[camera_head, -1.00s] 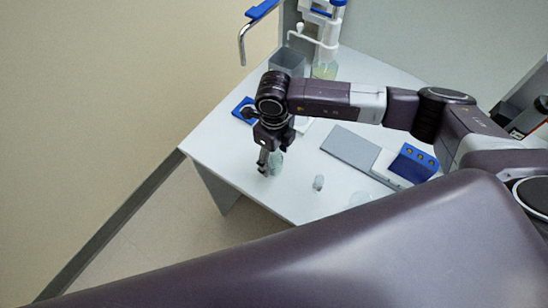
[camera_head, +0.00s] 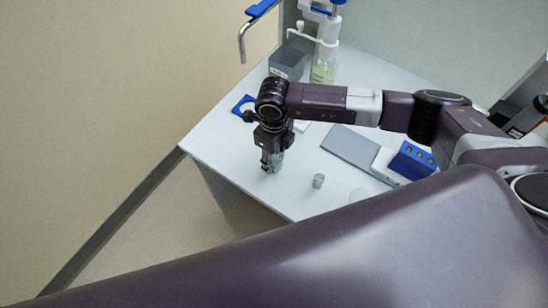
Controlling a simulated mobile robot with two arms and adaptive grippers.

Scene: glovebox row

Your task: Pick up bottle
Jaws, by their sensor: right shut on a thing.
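A small pale greenish, see-through bottle (camera_head: 277,160) is near the front left part of the white table. My right gripper (camera_head: 270,168) points down over it and is shut on it. The fingers and wrist hide much of the bottle. I cannot tell whether its base touches the table. My left gripper does not show.
A small grey vial (camera_head: 318,181) stands right of the gripper. A grey plate (camera_head: 350,148) and a blue rack (camera_head: 411,161) lie farther right. A grey bin (camera_head: 287,62) and a dispenser bottle (camera_head: 324,70) stand at the back. The table (camera_head: 219,139) ends close left of the gripper.

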